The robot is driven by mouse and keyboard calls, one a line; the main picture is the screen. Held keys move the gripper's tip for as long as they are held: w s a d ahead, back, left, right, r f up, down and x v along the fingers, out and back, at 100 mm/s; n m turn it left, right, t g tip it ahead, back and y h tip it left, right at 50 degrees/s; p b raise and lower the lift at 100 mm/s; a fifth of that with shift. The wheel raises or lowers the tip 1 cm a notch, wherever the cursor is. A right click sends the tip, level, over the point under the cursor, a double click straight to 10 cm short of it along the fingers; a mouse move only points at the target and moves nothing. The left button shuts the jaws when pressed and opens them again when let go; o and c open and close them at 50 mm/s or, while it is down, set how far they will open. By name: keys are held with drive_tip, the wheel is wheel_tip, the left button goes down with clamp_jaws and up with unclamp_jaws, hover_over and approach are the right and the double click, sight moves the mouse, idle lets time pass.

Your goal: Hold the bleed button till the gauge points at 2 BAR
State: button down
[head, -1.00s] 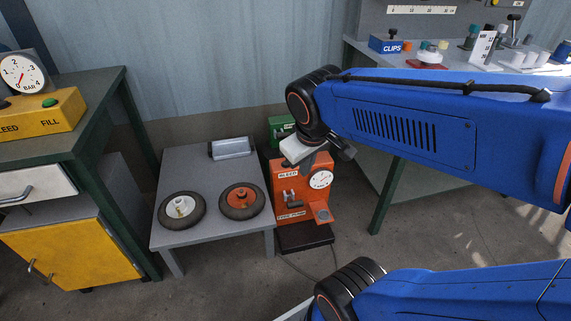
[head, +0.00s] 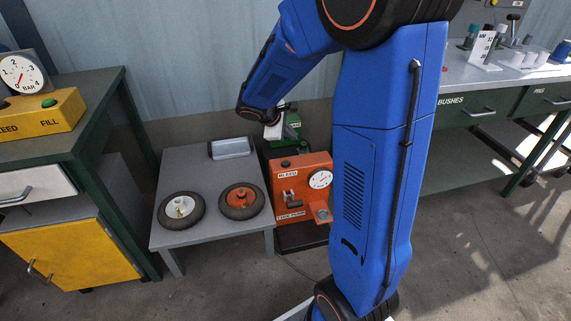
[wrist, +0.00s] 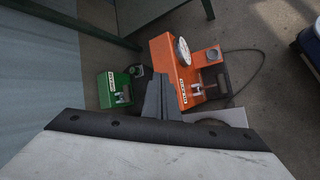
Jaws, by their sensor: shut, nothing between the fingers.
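A yellow control box (head: 45,115) stands on the left bench, with lettering ending in "EED" on the left and "FILL" on the right. Its bleed button (head: 4,104) is cut by the picture's left edge; a green button (head: 49,102) sits above FILL. An orange machine (head: 300,180) also has a BLEED label and a small dial (head: 320,179), too small to read. My gripper (wrist: 158,98) is shut and empty, above the orange and green machines, far from the yellow box.
A small green machine (wrist: 118,88) stands beside the orange one. A workbench (head: 480,75) with parts is at the right. The floor at the lower right is clear.

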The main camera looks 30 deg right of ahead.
sight(284, 164)
drive_tip(key=w+d+f+n+h, duration=0.1)
drive_tip(key=w+f+n, duration=0.2)
drive_tip(key=w+f, duration=0.5)
drive_tip(key=shift+w+d+n+t, duration=0.35)
drive_tip(key=shift+w+n+t, duration=0.05)
drive_tip(key=shift+f, duration=4.4)
drive_tip(key=shift+f, duration=0.1)
drive_tip(key=shift+f, duration=0.3)
drive_tip(key=shift+f, duration=0.4)
idle(1.6)
